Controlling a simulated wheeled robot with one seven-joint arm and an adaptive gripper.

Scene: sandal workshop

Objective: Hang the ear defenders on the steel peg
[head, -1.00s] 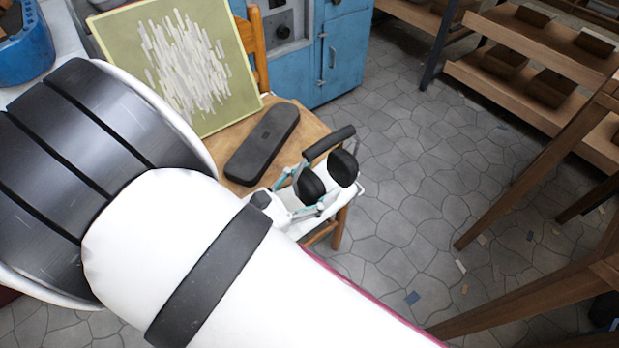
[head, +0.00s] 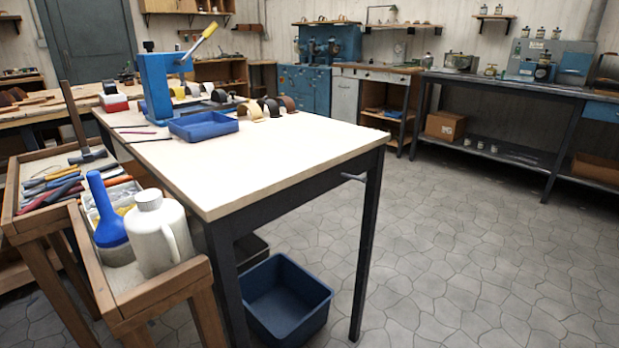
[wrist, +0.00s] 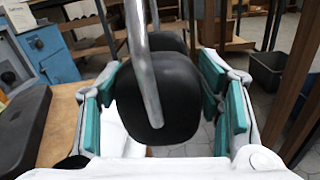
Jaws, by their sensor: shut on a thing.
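The ear defenders fill the middle of the wrist view, with a black ear cup (wrist: 155,100) and a steel band rod in front of it. The other cup is partly hidden behind. My gripper (wrist: 165,90) is shut on the ear defenders, its teal-padded fingers on either side. My gripper does not show in the head view now. A short steel peg (head: 354,177) sticks out from the right side of the pale-topped workbench (head: 290,150), just under the top. Nothing hangs on it.
A blue bin (head: 283,300) stands under the workbench. A wooden trolley (head: 150,295) with a white jug (head: 158,235) stands at left. The floor right of the bench is clear.

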